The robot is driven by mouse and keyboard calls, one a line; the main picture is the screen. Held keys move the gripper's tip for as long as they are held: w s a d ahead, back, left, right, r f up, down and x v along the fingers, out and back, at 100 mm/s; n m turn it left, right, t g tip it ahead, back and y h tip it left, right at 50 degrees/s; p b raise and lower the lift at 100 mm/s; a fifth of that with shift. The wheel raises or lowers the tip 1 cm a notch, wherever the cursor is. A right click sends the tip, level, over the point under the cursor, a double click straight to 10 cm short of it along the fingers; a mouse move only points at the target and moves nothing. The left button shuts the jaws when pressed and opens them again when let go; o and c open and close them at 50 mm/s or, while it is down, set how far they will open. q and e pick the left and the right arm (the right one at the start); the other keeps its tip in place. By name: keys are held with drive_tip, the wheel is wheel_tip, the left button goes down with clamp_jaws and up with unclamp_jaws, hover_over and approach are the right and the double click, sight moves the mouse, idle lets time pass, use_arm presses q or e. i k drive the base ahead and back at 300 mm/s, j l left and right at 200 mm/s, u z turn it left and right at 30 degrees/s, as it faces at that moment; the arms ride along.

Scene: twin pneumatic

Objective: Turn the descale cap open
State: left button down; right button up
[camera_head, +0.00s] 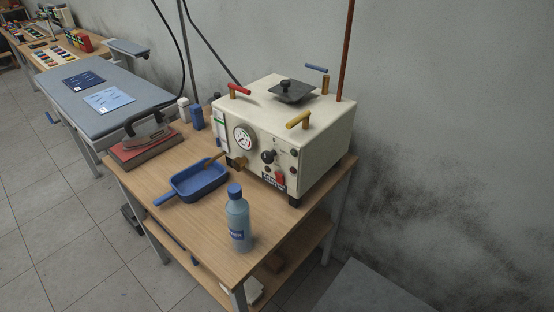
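A cream boiler box (290,130) stands at the back right of the wooden table. A black knob on a square dark plate (291,91) sits on its top. Its front has a round gauge (244,137), a black knob (268,156) and a red switch (280,178). A brass-coloured fitting (214,159) sticks out low on the front left, above a blue tray (200,182) on the table. No label shows which part is the descale cap. Neither of my grippers is in view.
Red (238,90), yellow (299,120) and blue (317,68) levers stand on the box, near a brown upright pipe (346,50). A blue-capped bottle (238,220) stands at the table front. An iron (147,131) rests at left; a padded ironing board (100,95) stands beyond.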

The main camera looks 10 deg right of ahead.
sight(238, 163)
drive_tip(key=i+j+z, duration=0.15)
drive_tip(key=j+z, duration=0.2)
drive_tip(key=i+j+z, duration=0.1)
drive_tip(key=j+z, duration=0.2)
drive_tip(key=j, duration=0.2)
drive_tip(key=j+z, duration=0.35)
drive_tip(key=i+j, duration=0.05)
drive_tip(key=j, duration=0.05)
